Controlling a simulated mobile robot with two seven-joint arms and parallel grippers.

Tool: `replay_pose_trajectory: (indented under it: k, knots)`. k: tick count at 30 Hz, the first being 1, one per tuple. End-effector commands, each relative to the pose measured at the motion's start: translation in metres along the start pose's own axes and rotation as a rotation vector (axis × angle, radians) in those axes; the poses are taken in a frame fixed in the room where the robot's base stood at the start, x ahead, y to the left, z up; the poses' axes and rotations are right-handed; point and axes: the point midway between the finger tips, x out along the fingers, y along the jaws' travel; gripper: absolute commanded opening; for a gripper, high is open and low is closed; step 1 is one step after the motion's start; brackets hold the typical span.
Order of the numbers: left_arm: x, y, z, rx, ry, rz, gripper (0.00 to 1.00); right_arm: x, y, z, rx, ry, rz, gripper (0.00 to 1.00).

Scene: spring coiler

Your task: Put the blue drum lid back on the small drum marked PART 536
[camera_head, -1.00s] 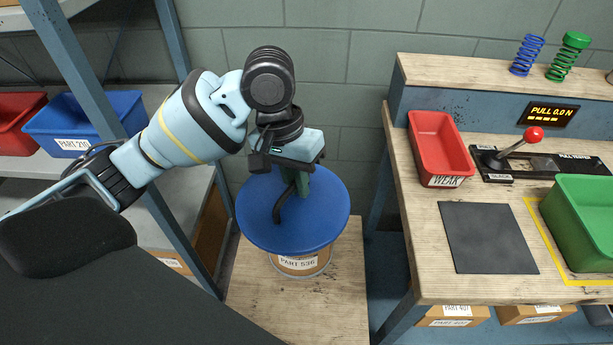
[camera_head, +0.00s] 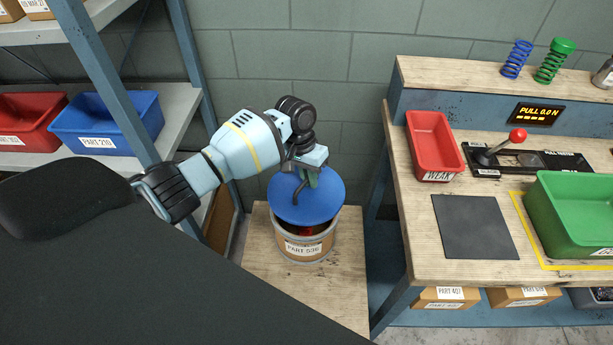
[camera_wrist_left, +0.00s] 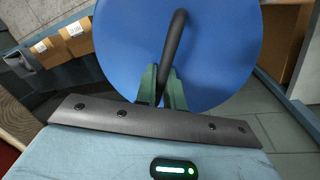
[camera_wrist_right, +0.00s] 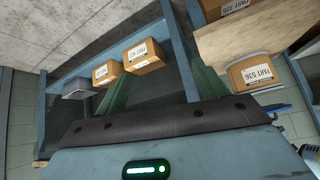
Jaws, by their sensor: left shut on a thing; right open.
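The blue drum lid (camera_head: 306,205) is a round disc with a dark bar handle (camera_wrist_left: 172,45). My left gripper (camera_head: 308,178) is shut on that handle; its green fingers (camera_wrist_left: 163,82) show in the left wrist view. The small drum (camera_head: 305,249) marked PART 536 stands upright on a wooden board under the lid. The lid appears above and toward the back of the drum's mouth, and the front rim and something red inside show below it. The height gap is unclear. My right gripper (camera_wrist_right: 162,70) is open and empty in the right wrist view, which also shows the drum (camera_wrist_right: 255,74).
A shelf rack with a blue bin (camera_head: 108,123) and a red bin (camera_head: 30,120) stands at left. At right is a workbench (camera_head: 420,222) with a red WEAK bin (camera_head: 433,146), a dark mat (camera_head: 475,226) and a green bin (camera_head: 575,215). The block wall is close behind the drum.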

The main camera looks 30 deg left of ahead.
Motion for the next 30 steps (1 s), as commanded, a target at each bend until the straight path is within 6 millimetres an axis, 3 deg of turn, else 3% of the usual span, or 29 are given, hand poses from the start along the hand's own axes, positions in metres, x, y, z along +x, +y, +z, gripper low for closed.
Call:
replay_pose_trajectory:
  k: [14,30]
  knots:
    - [0.009,-0.004,0.001,0.008,-0.002,0.0,0.0,0.0,0.0,0.007,0.0,-0.014,0.0,0.71]
    - [0.034,-0.009,0.001,0.006,-0.003,0.001,0.0,0.012,0.0,0.018,0.002,-0.025,-0.003,0.71]
